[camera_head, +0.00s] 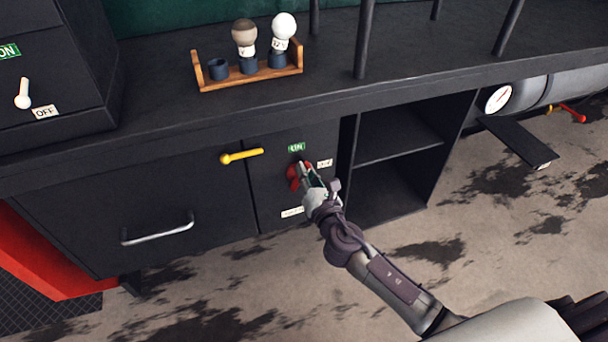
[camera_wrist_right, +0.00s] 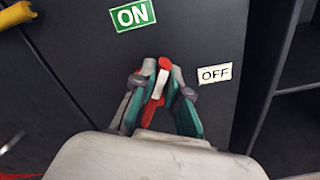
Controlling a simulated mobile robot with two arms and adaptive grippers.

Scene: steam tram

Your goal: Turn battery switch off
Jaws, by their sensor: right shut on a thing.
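The battery switch is a red rotary handle (camera_head: 293,176) with a white stripe, on the dark cabinet front (camera_head: 265,190). A green ON label (camera_head: 297,147) is above it and a white OFF label (camera_head: 325,163) is to its upper right. In the right wrist view the red handle (camera_wrist_right: 157,82) points up and slightly right, between the ON label (camera_wrist_right: 132,15) and the OFF label (camera_wrist_right: 214,74). My right gripper (camera_head: 304,172) is shut on the handle; its fingers (camera_wrist_right: 160,72) sit on both sides of it. My left gripper is not in view.
A yellow lever (camera_head: 242,156) is left of the switch, above a drawer handle (camera_head: 157,231). A wooden rack (camera_head: 250,80) with bulbs stands on the counter. Open shelves (camera_head: 400,150) are to the right. Another white lever (camera_head: 22,95) is at far left.

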